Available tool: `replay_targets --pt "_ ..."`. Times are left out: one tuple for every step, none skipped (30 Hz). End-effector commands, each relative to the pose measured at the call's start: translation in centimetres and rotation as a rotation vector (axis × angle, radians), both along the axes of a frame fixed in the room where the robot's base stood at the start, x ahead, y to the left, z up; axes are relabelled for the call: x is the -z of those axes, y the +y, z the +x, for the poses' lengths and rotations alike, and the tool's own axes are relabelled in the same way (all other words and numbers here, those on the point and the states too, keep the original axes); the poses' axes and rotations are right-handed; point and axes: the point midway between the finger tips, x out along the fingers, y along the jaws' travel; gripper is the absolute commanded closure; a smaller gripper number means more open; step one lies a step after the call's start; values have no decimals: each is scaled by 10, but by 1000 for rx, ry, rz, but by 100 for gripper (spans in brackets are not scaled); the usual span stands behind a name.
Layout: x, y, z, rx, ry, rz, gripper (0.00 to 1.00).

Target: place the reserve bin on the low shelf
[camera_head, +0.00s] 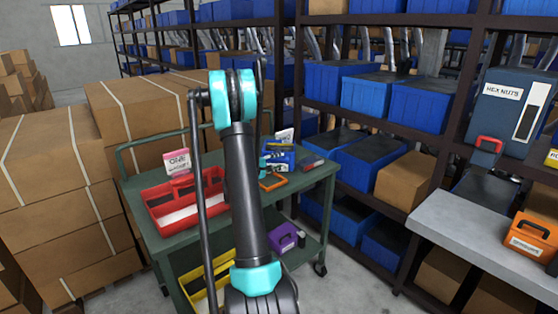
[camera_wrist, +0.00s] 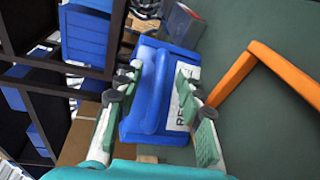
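The blue reserve bin (camera_head: 283,158) stands on the top deck of the green cart (camera_head: 318,178). In the wrist view the reserve bin (camera_wrist: 150,125) shows its raised handle and a white label, partly covered by a finger. My gripper (camera_wrist: 157,82) is open, its fingers apart on either side of the handle; I cannot tell whether they touch it. In the head view my arm hides most of the gripper. The cart's lower shelf (camera_head: 296,262) holds a purple box (camera_head: 283,238) and a yellow bin (camera_head: 196,284).
A red tray (camera_head: 158,196) and an orange-edged item (camera_head: 272,182) share the cart top. Blue-bin racks (camera_head: 300,110) stand behind and right. A grey bench (camera_head: 470,235) holds an orange box (camera_head: 530,238). Cardboard boxes (camera_head: 50,190) fill the left.

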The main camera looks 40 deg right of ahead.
Motion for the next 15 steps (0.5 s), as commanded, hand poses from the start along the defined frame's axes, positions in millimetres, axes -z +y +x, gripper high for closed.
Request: replay_targets --pt "0 -2 0 0 0 0 62" --pt "0 -2 0 0 0 0 62" --pt "0 -1 0 0 0 0 62" --pt "0 -1 0 -1 0 0 62" --pt "0 -1 0 -1 0 0 62" --pt "0 -1 0 -1 0 0 62" --pt "0 -1 0 -1 0 0 66" --pt "0 -1 0 -1 0 0 70" --pt "0 -1 0 -1 0 0 75" --pt "0 -1 0 -1 0 0 78" --pt "0 -1 0 -1 0 0 82" --pt "0 -1 0 -1 0 0 87" --pt "0 -1 0 -1 0 0 91" --pt "0 -1 0 -1 0 0 95" --pt "0 -1 0 -1 0 0 100"
